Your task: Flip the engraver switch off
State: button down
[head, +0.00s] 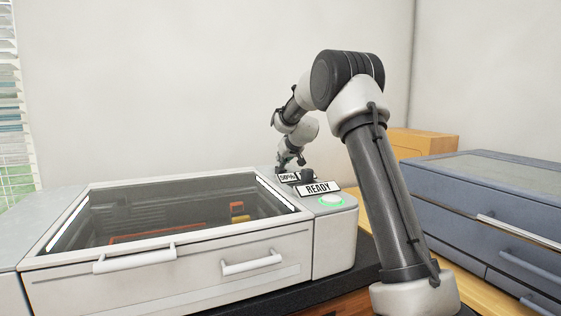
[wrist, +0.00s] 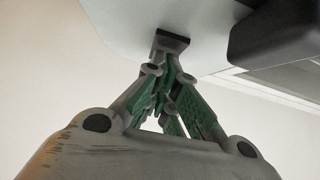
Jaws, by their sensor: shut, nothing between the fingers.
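The engraver (head: 205,254) is a pale, wide machine with a dark glass lid and two front handles. At its right end are a READY sign (head: 318,188), a green-lit round button (head: 331,201) and a smaller sign (head: 288,177) partly hidden. A small dark part (head: 308,175) stands between the signs; I cannot tell whether it is the switch. My gripper (head: 290,163) is low over the back of this end. In the wrist view my gripper (wrist: 172,42) is shut and empty, tips close to a pale surface; contact is unclear. A dark rounded block (wrist: 275,32) is beside it.
A grey-blue cabinet (head: 480,218) with a handle stands to the right, with a wooden box (head: 424,143) behind it. The wall is behind the engraver. A window with blinds (head: 12,120) is at the far left. Space above the lid is clear.

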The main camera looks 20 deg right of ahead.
jog(key=shift+s, duration=0.1)
jog(key=r, duration=0.2)
jog(key=s+r, duration=0.1)
jog(key=r, duration=0.1)
jog(key=shift+r, duration=0.3)
jog(key=v, duration=0.9)
jog(key=shift+w+a+r, duration=0.15)
jog(key=shift+w+r, duration=0.1)
jog(key=shift+w, duration=0.25)
jog(key=x, duration=0.9)
jog(key=shift+w+f, duration=0.15)
jog(key=f, duration=0.1)
jog(key=w+f, duration=0.1)
jog(key=f, duration=0.1)
jog(key=shift+f, duration=0.7)
